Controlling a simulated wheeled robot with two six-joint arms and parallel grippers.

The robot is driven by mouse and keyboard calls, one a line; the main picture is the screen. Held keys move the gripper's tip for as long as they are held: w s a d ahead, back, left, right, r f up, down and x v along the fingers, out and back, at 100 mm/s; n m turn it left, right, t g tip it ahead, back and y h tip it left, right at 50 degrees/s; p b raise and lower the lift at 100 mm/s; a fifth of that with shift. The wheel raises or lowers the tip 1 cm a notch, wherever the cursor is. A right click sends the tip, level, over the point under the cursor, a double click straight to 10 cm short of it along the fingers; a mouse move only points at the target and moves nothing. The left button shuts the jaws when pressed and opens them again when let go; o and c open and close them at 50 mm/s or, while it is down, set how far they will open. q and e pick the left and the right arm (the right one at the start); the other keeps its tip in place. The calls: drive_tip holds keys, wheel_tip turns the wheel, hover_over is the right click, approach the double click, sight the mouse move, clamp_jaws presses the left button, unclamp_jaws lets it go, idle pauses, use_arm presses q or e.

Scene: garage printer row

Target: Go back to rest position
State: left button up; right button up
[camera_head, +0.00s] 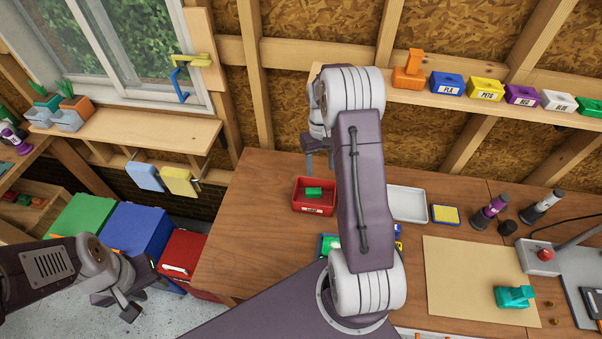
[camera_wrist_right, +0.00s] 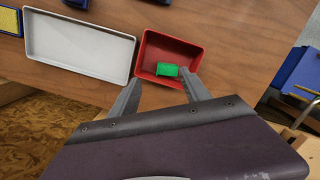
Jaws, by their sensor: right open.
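My right gripper (camera_head: 309,160) is above the back of the workbench, over the rear edge of a red bin (camera_head: 315,210). In the right wrist view my right gripper (camera_wrist_right: 162,78) has its two fingers spread apart with nothing held between them. A small green block (camera_head: 314,191) lies inside the red bin, and the block also shows in the wrist view (camera_wrist_right: 167,70), beyond the fingertips. My left gripper (camera_head: 132,298) hangs low at the left, over the floor and off the bench. Its jaw opening is too small and angled to read.
A white tray (camera_head: 407,203) and a yellow-topped pad (camera_head: 446,214) are right of the bin. A shelf above holds an orange piece (camera_head: 409,70) and several labelled boxes. Green, blue (camera_head: 130,232) and red chests stand left of the bench (camera_head: 240,230). My right arm hides the bench middle.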

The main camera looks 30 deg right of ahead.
drive_tip(key=s+a+n+t+b, duration=0.1)
drive_tip(key=a+n+t+b, duration=0.15)
drive_tip(key=a+b, duration=0.65)
drive_tip(key=s+a+f, duration=0.4)
drive_tip(key=s+a, duration=0.4)
drive_tip(key=s, duration=0.4)
drive_tip(key=shift+s+a+m, duration=0.15)
drive_tip(key=shift+s+m, duration=0.1)
drive_tip(key=shift+m, duration=0.1)
drive_tip(key=shift+s, duration=0.1)
